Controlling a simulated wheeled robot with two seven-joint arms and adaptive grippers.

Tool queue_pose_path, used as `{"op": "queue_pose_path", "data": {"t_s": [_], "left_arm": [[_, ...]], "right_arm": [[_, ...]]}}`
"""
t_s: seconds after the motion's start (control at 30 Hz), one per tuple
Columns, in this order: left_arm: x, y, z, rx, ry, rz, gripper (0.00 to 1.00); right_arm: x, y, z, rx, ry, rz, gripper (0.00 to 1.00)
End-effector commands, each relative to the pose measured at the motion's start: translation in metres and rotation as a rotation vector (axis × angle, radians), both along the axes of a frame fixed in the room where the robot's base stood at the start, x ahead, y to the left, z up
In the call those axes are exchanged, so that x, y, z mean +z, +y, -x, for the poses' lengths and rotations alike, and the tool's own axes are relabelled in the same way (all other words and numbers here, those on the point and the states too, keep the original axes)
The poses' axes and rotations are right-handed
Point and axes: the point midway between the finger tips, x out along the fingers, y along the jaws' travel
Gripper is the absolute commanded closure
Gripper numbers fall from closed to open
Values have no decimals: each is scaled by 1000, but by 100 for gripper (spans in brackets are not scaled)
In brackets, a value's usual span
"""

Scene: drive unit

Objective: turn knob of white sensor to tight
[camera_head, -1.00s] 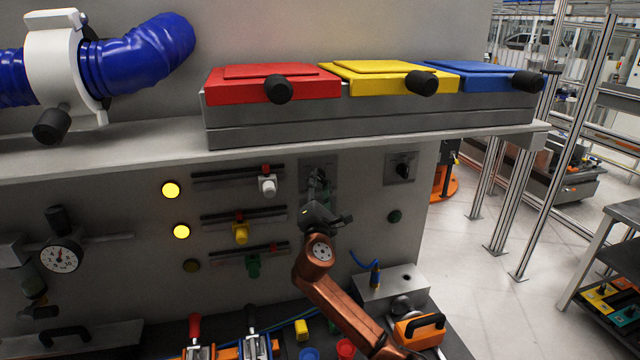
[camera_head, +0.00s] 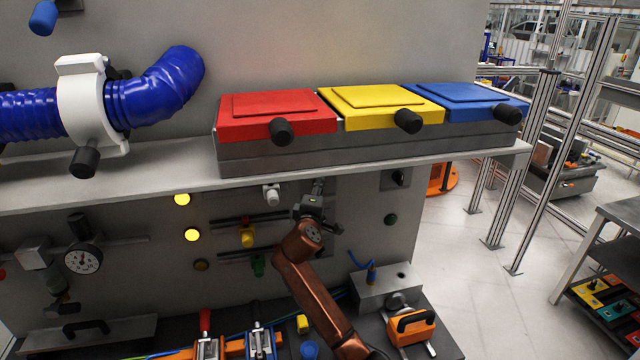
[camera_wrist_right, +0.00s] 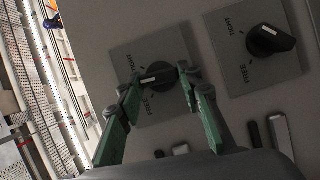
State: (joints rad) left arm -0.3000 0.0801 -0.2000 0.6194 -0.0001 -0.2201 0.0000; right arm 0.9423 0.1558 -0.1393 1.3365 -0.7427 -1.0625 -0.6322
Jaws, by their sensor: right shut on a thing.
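The white sensor (camera_head: 272,194) sits on the top rail of the grey panel, under the shelf, in the head view. My right gripper (camera_head: 317,198) is at a knob plate just right of it; the gripper hides the knob there. In the right wrist view, my right gripper (camera_wrist_right: 160,84) is shut on a black knob (camera_wrist_right: 155,76) with a white pointer mark. One finger is on each side of it. Its plate (camera_wrist_right: 130,50) carries the words TIGHT and FREE. I cannot tell exactly which word the pointer meets. My left gripper is not in view.
A second black knob (camera_wrist_right: 270,40) on its own plate is beside the held one, also marked TIGHT and FREE. The shelf (camera_head: 180,178) overhangs the panel. Yellow (camera_head: 247,238) and green (camera_head: 258,264) sliders are lower left of the gripper. A grey box (camera_head: 385,287) stands below.

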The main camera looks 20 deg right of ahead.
Motion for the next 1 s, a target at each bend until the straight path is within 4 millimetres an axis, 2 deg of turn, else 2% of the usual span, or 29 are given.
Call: {"op": "queue_pose_path", "data": {"t_s": [0.03, 0.5, 0.7, 1.0], "left_arm": [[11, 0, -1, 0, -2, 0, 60], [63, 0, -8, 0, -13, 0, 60], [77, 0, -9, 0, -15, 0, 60], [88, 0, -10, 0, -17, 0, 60]], "right_arm": [[4, 0, 0, -1, 0, -48, 91], [6, -2, 1, -3, -33, -465, 91], [5, -2, 0, -2, -42, -590, 91], [3, -3, 0, -3, -50, -687, 91]]}}
